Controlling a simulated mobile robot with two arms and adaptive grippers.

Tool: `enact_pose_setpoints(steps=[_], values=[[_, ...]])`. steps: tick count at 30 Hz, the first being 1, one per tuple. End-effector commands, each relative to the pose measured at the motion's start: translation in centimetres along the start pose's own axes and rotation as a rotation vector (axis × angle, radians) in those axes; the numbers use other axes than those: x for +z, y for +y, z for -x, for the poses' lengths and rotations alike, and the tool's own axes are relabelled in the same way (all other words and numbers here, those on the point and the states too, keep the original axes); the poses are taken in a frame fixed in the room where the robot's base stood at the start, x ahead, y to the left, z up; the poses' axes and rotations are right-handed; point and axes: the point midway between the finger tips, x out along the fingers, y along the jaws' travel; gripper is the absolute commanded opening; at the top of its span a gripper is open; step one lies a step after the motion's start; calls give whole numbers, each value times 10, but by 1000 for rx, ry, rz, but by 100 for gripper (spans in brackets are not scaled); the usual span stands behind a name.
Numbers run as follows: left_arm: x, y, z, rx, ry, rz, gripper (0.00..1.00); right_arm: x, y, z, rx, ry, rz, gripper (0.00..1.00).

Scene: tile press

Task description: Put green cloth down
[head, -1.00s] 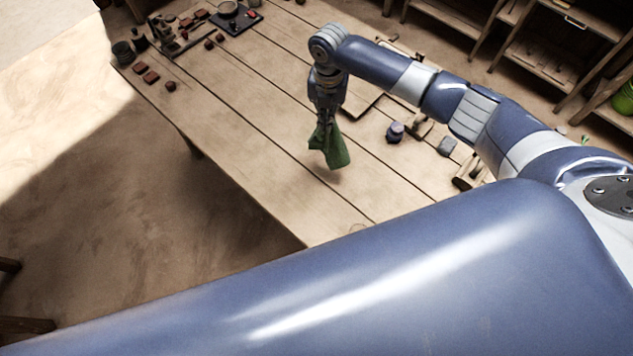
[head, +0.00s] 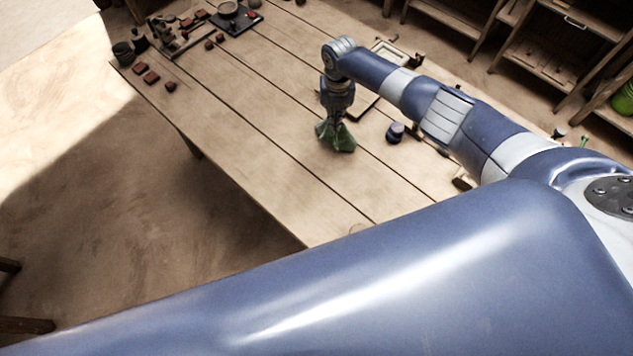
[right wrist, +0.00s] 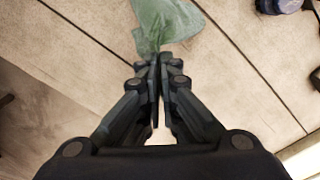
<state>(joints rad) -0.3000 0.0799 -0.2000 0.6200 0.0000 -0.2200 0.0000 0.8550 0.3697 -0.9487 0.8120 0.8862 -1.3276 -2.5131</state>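The green cloth (head: 338,140) is at the tip of my right gripper (head: 332,122) in the head view, over the middle of the wooden table. Its lower part spreads out at the tabletop and seems to touch it. In the right wrist view the cloth (right wrist: 165,22) extends beyond the fingertips, and the two fingers of the right gripper (right wrist: 156,62) are closed together on its near edge. My left gripper is not seen in either view.
The wooden table (head: 250,110) has bare planks left of the cloth. Reddish-brown blocks (head: 151,78) and a black tray (head: 236,20) lie at the far left end. Shelves (head: 545,50) stand behind.

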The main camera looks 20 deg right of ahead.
Motion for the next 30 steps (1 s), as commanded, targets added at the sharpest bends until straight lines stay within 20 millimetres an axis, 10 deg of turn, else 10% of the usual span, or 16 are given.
enact_pose_setpoints(steps=[30], values=[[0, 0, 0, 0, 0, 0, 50, -146, 80, -108, 1, 3, 1, 0]])
